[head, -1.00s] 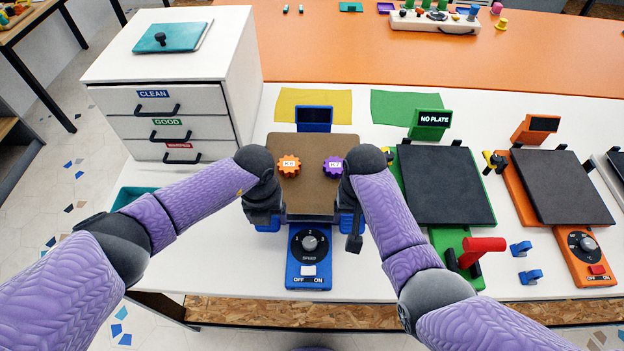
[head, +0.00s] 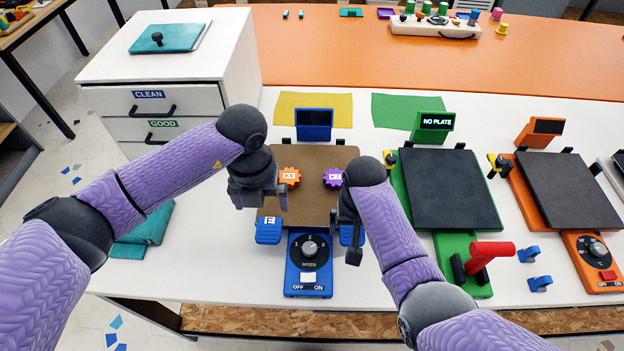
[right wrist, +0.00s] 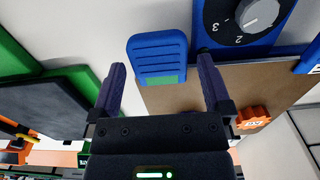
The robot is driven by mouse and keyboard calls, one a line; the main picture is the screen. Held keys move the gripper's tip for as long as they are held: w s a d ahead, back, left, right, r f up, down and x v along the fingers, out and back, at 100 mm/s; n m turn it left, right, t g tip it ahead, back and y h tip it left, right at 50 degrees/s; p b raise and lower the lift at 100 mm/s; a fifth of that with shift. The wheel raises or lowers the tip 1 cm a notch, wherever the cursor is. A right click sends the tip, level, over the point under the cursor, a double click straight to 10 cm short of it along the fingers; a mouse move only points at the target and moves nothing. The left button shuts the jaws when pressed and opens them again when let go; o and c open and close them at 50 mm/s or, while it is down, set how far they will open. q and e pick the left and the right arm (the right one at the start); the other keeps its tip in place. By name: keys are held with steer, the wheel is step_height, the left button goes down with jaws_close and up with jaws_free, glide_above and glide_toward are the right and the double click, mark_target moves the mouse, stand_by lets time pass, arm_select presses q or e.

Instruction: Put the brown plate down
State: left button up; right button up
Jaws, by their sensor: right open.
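The brown plate (head: 310,205) lies flat on the blue printer (head: 308,282), carrying an orange gear (head: 289,177) and a purple gear (head: 333,178). My left gripper (head: 260,203) is open and empty, raised above the plate's left edge, behind a blue handle (head: 268,231) at the plate's front left corner. My right gripper (head: 350,228) is at the front right corner. In the right wrist view its fingers (right wrist: 161,72) are apart on either side of the blue handle (right wrist: 158,55) there. The plate (right wrist: 190,92) shows beyond the fingers.
A green printer (head: 455,250) with a dark bed and red lever stands close on the right; its screen (head: 436,121) reads NO PLATE. An orange printer (head: 590,262) stands farther right. A white drawer cabinet (head: 240,60) is at back left.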

steer(key=shift+r, duration=0.15)
step_height(320, 180, up, 7)
steer(key=shift+r, duration=0.1)
arm_select(q)
step_height(320, 180, up, 2)
stand_by(0.4)
